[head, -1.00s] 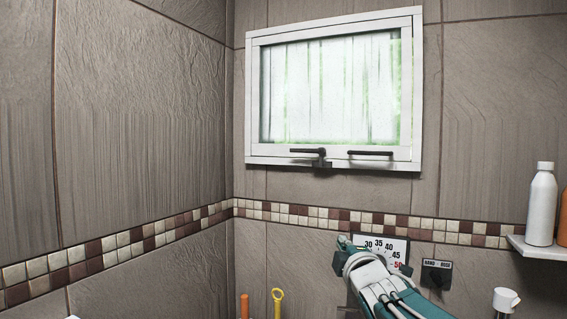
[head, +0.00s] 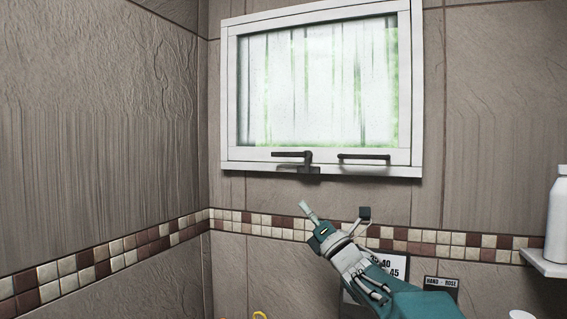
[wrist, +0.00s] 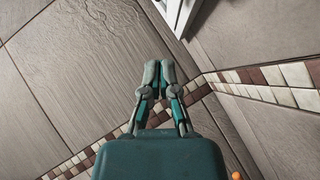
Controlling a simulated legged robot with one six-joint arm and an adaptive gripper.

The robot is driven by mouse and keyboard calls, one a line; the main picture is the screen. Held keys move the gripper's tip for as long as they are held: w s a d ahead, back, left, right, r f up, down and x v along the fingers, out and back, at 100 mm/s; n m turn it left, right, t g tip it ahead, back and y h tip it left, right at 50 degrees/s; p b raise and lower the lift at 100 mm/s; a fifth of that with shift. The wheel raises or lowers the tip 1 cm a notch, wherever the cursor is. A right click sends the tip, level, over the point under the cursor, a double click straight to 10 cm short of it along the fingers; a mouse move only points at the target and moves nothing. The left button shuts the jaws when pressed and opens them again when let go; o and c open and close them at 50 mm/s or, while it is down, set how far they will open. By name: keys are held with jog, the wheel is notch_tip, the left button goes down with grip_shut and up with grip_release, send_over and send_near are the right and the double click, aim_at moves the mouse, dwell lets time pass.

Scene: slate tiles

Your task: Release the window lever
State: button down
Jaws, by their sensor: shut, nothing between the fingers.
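The window (head: 320,90) is a white frame with a streaked, frosted pane high on the back wall. Its dark lever (head: 292,155) lies roughly level on the lower rail, with its pivot at the right end and a dark bracket below. My gripper (head: 304,204) is below the lever, apart from it, pointing up and left. Its fingers are together and empty. In the wrist view my gripper (wrist: 158,66) also shows closed fingertips, and a corner of the white window frame (wrist: 177,14) is at the top edge. The lever is not visible there.
A dark horizontal bar handle (head: 364,157) sits right of the lever on the same rail. A white shelf (head: 546,262) with a white bottle (head: 558,220) is at the right. A dial plate (head: 394,264) is partly hidden behind my arm. The wall between gripper and window is clear.

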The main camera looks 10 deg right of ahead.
aim_at(291, 154)
jog(key=x, duration=0.4)
jog(key=d+r+x, duration=0.1)
jog(key=x, duration=0.8)
jog(key=shift+s+d+r, duration=0.15)
jog(key=shift+d+r, duration=0.05)
jog(key=shift+d, duration=0.15)
jog(key=shift+r, duration=0.1)
